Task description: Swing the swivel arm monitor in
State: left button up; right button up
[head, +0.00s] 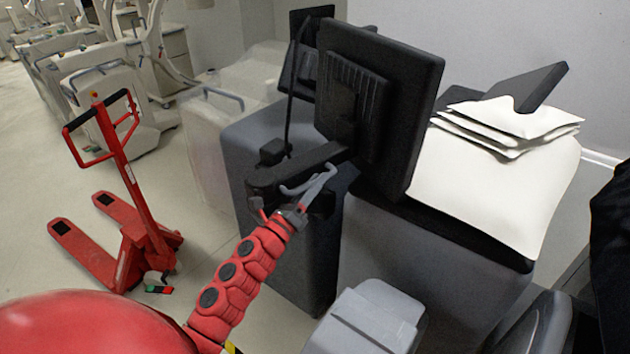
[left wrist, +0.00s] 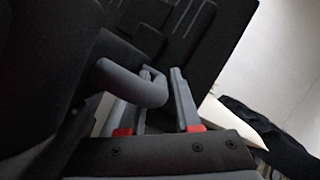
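The swivel arm monitor has a black screen housing (head: 380,95), seen from its ribbed back in the head view. Its dark arm (head: 290,172) runs left from behind the housing, above a grey cart. My left gripper (head: 312,183) is at the arm, just below and left of the monitor. In the left wrist view its two grey fingers (left wrist: 165,90) stand apart, with a bent grey bar (left wrist: 130,82) at the left finger. I cannot tell whether they touch. The dark monitor back (left wrist: 195,50) fills the space beyond. My right gripper is not in view.
White folded sheets (head: 490,185) cover the grey cart at right, with a dark flat panel (head: 530,88) above. Another black screen (head: 300,60) stands behind the monitor. A red pallet jack (head: 130,200) stands on open floor at left. Several pale machines stand farther back.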

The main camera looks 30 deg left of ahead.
pick_arm(q)
grip_shut()
dwell(1.4)
